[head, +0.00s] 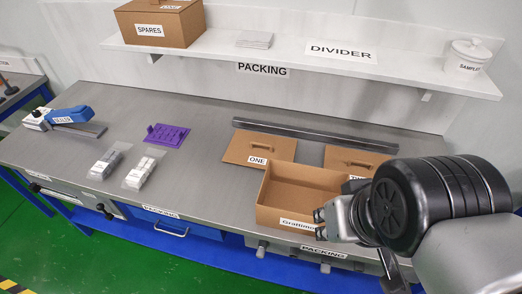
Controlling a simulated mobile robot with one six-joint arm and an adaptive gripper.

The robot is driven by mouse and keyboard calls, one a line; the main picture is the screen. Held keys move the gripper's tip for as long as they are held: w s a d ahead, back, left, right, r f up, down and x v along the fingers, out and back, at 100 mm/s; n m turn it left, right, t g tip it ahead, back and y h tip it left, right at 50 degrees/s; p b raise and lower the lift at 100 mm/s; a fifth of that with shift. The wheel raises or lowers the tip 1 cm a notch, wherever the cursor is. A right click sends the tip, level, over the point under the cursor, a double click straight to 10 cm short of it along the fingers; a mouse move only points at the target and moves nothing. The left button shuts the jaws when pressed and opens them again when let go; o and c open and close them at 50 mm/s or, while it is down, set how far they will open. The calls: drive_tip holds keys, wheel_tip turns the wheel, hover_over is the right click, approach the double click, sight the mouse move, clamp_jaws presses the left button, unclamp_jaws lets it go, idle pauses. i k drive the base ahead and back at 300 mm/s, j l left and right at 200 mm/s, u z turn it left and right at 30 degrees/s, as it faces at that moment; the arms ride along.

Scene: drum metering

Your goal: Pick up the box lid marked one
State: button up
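The lid marked ONE (262,146) is a flat brown cardboard panel with a raised handle and a white label at its front edge. It lies on the grey bench behind the open box. A similar lid (352,159) lies to its right, its label mostly hidden by my arm. The open cardboard box (283,207) looks empty where I can see into it. My gripper (322,224) seems to be at the box's front right, apart from the lid marked ONE. My arm hides much of it, and its fingers cannot be made out clearly.
A dark rail (310,133) runs just behind both lids. A purple part (166,135), two clear bags (140,172) and a blue sealer (70,116) lie to the left. A white shelf (300,57) overhangs the back. Bare bench lies left of the box.

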sight(247, 148)
drive_tip(key=i+j+z, duration=0.4)
drive_tip(key=j, duration=0.2)
drive_tip(key=i+j+z, duration=0.2)
drive_tip(key=k+j, duration=0.05)
drive_tip(key=j, duration=0.05)
